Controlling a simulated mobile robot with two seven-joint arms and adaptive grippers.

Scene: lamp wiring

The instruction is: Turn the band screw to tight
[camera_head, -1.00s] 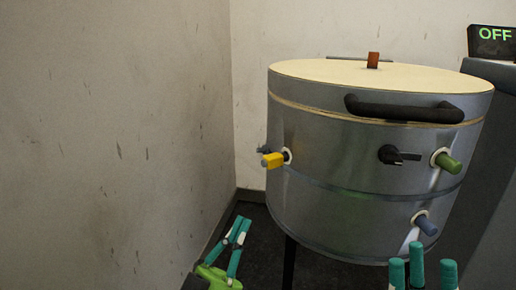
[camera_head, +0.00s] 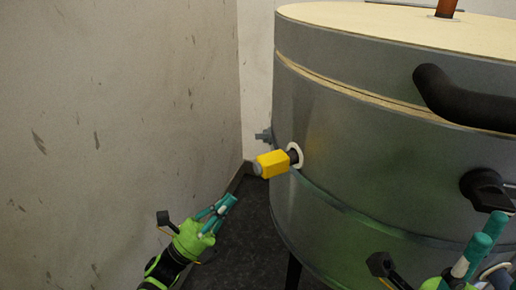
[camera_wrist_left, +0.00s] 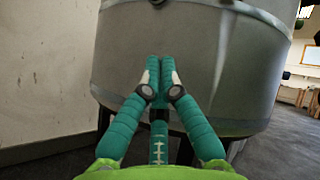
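A large grey metal drum (camera_head: 375,130) stands at the right in the head view. A small grey fitting at its left edge, which looks like the band screw (camera_head: 264,135), sticks out above the yellow plug (camera_head: 272,164). My left gripper (camera_head: 230,202) is below and left of both, apart from the drum. Its teal fingers look drawn together and empty. In the left wrist view the same gripper (camera_wrist_left: 160,68) points at the drum wall (camera_wrist_left: 190,40); the screw cannot be made out there. My right gripper (camera_head: 480,240) is partly cut off at the lower right; its opening is unclear.
A black handle (camera_head: 460,98) and a black knob (camera_head: 487,190) stick out from the drum. A wall (camera_head: 120,110) runs close along the left. Dark floor (camera_head: 250,235) shows in the gap between wall and drum.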

